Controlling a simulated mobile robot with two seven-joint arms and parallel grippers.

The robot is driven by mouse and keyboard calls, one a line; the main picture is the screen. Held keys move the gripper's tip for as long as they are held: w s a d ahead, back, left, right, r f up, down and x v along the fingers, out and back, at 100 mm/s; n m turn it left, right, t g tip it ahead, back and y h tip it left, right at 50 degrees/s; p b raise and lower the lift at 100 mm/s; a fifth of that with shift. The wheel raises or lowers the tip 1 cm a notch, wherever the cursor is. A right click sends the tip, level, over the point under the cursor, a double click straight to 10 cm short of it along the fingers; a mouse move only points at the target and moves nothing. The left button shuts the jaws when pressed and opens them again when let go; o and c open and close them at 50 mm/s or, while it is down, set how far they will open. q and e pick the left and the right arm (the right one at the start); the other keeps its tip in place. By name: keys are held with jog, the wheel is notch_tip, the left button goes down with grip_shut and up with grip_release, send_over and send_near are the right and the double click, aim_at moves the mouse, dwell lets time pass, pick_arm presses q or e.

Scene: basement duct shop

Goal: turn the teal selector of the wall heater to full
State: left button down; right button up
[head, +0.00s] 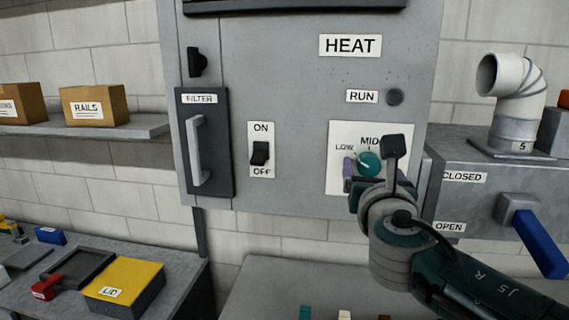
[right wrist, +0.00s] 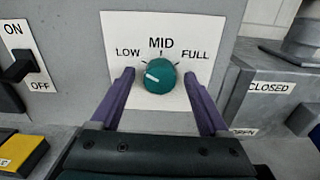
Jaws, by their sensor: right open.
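The teal selector (head: 369,163) is a round knob on a white plate of the grey wall heater (head: 290,90). In the right wrist view the selector (right wrist: 161,76) has a white pointer mark on its left side, toward LOW. The plate (right wrist: 205,28) reads LOW, MID and FULL; in the head view my arm hides FULL. My right gripper (right wrist: 158,76) is open, its purple fingers on either side of the knob, with gaps visible between them and it. In the head view the right gripper (head: 368,170) is at the plate, partly hidden by its own wrist. My left gripper is not in view.
Left of the plate are an ON/OFF switch (head: 260,154) and a FILTER door (head: 205,145) with a handle. The RUN lamp (head: 395,97) looks dark. At right, a duct box (head: 480,165) carries a blue lever (head: 540,245). A bench with a yellow-topped box (head: 125,280) is lower left.

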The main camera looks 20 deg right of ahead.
grip_shut()
dwell(0.8)
